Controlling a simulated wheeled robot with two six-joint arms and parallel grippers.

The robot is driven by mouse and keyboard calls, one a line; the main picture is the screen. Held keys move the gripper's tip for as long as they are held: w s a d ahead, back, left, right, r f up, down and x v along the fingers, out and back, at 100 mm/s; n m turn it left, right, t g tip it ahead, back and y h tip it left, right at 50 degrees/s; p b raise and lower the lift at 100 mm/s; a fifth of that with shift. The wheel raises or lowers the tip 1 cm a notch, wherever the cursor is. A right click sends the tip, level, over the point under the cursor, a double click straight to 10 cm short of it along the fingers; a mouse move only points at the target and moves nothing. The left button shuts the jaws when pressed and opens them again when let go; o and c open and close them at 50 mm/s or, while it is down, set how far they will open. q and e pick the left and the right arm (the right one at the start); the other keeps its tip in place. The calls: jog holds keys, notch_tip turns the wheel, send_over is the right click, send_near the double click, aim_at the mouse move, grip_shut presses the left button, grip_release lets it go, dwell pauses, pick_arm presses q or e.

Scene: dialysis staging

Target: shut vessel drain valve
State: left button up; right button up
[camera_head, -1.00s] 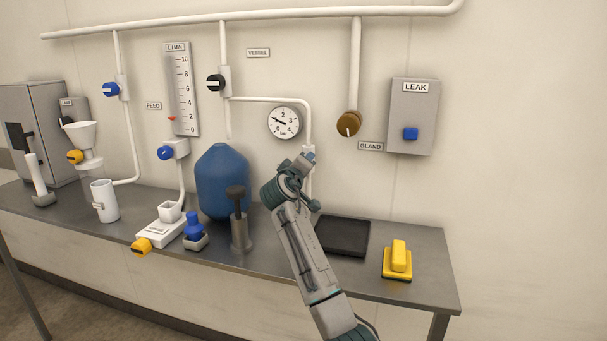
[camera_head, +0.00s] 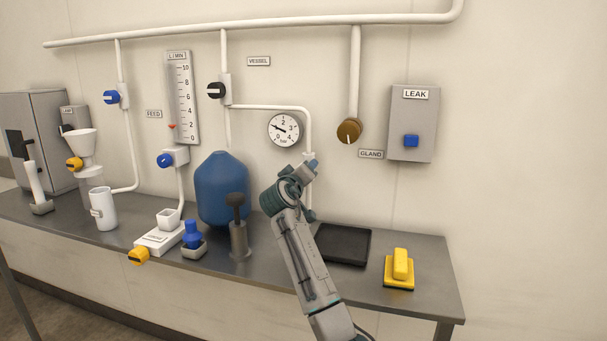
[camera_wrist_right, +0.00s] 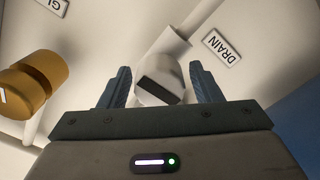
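The drain valve (camera_wrist_right: 160,72), a pale round body with a dark bar handle, shows in the right wrist view beside a DRAIN label (camera_wrist_right: 222,45). My right gripper (camera_wrist_right: 160,80) is open, with one blue-grey finger on each side of the valve. Gaps show between the fingers and the valve; I cannot tell whether they touch it. In the head view my right gripper (camera_head: 308,166) is at the lower end of the vessel's side pipe (camera_head: 308,130), and it hides the valve. My left gripper is not in view.
The blue vessel (camera_head: 222,190) stands left of my right arm. The brown gland knob (camera_head: 349,131) and LEAK box (camera_head: 411,125) are on the wall to the right. A black tray (camera_head: 343,244) and yellow block (camera_head: 400,270) lie on the bench; the wall right of the box is clear.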

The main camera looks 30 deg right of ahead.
jog(key=shift+o, duration=0.3)
jog(key=shift+s+a, duration=0.25)
jog(key=shift+a, duration=0.05)
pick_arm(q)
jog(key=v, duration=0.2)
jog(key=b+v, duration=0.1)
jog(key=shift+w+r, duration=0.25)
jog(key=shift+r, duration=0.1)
pick_arm(e)
jog(key=v, duration=1)
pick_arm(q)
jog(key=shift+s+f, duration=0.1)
